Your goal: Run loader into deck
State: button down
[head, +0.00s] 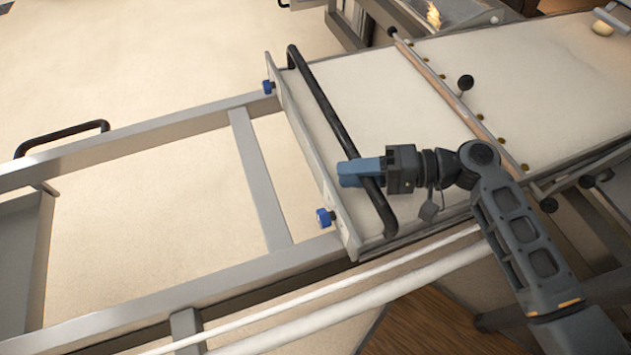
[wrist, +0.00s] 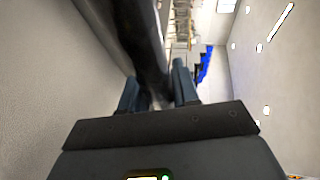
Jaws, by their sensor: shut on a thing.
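The loader (head: 370,110) is a long pale belt surface with a metal end plate, lying on a grey rail frame (head: 110,155). A black bar handle (head: 325,105) runs across its near end. My gripper (head: 362,172) is shut on this handle, toward its lower end in the head view. In the wrist view the dark handle (wrist: 140,40) passes between the two fingers of my gripper (wrist: 160,92). The deck mouth is not clearly visible; an oven part with a glowing window (head: 433,14) shows at the top.
Blue knobs (head: 325,217) sit on the end plate. Another black handle (head: 62,135) is at the frame's left. A pale round piece (head: 602,28) lies at the far right end.

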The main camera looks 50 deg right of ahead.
jog(key=shift+s+d, duration=0.5)
jog(key=shift+d, duration=0.4)
jog(key=shift+s+d, duration=0.5)
jog(key=shift+d, duration=0.35)
jog(key=shift+s+d, duration=0.5)
jog(key=shift+d, duration=0.4)
jog(key=c, duration=0.9)
grip_release()
jog(key=shift+v, duration=3.9)
